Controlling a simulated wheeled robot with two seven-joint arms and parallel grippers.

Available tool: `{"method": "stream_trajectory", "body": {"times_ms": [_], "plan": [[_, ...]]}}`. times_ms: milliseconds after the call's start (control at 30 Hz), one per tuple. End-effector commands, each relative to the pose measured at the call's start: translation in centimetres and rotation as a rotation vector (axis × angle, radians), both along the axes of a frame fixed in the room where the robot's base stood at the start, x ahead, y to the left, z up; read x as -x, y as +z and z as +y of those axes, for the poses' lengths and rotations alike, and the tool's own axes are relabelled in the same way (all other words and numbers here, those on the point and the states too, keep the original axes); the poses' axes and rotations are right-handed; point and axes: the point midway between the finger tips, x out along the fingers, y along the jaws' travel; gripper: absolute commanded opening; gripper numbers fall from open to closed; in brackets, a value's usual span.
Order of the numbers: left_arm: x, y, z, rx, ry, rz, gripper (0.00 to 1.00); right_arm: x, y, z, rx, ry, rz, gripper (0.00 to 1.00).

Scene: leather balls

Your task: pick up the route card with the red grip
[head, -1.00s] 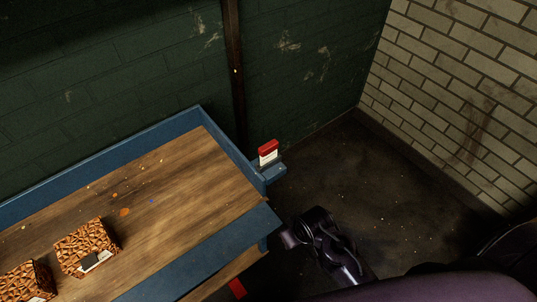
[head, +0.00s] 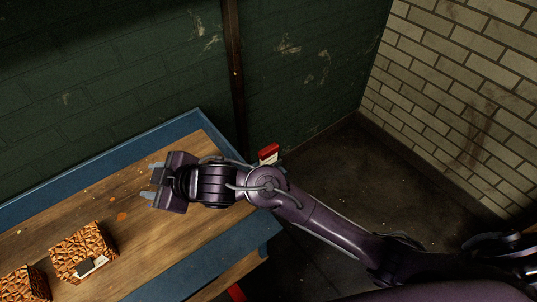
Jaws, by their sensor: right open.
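The route card (head: 270,156) has a red top edge and a white lower part. It stands upright at the right end of the workbench, beside its blue rim; my right arm now covers its lower part and its holder. My right gripper (head: 155,179) is open and empty above the wooden bench top, pointing left. It is well to the left of the card, with my forearm between them. My left gripper is not in view.
The workbench (head: 185,272) has a raised blue rim. Two brown woven-looking boxes (head: 83,250) (head: 22,285) stand at its lower left. Small orange scraps (head: 122,216) lie on the wood. A red item (head: 236,292) shows below the bench. Dark floor lies to the right, before a brick wall.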

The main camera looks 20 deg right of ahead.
Motion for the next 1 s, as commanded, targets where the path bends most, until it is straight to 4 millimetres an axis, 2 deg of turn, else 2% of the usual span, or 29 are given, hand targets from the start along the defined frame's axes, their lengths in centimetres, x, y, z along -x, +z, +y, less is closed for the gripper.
{"method": "stream_trajectory", "body": {"times_ms": [33, 100, 167, 267, 333, 467, 567, 700, 800, 900, 1000], "plan": [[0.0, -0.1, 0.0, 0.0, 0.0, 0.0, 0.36, 0.4, 0.9, 2.0, 0.029, 0.111, -0.069, 0.44], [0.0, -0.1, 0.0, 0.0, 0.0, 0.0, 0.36, 1.8, 1.2, 4.3, 0.072, 0.266, -0.13, 0.44], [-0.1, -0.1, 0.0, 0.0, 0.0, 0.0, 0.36, 2.8, 0.8, 5.4, 0.126, 0.39, -0.166, 0.44], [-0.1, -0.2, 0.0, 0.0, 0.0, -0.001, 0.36, 3.9, -0.9, 5.3, 0.243, 0.573, -0.189, 0.44], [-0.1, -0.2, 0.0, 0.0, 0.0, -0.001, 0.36, 4.0, -2.4, 4.0, 0.344, 0.676, -0.179, 0.44], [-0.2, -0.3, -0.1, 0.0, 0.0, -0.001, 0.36, 2.3, -4.6, -1.3, 0.554, 0.798, -0.099, 0.44], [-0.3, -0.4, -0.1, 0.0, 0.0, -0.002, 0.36, -0.1, -5.0, -7.1, 0.718, 0.819, 0.006, 0.44], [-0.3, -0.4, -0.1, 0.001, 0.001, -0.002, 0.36, -3.3, -2.9, -15.5, 0.895, 0.753, 0.175, 0.44], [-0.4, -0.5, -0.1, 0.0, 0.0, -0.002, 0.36, -4.6, -0.7, -20.3, 0.967, 0.679, 0.278, 0.44], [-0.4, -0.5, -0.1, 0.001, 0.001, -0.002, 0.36, -5.3, 1.1, -23.4, 1.005, 0.616, 0.35, 0.44], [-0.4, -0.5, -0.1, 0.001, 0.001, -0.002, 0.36, -5.5, 2.0, -25.1, 1.019, 0.58, 0.39, 0.44]]}}
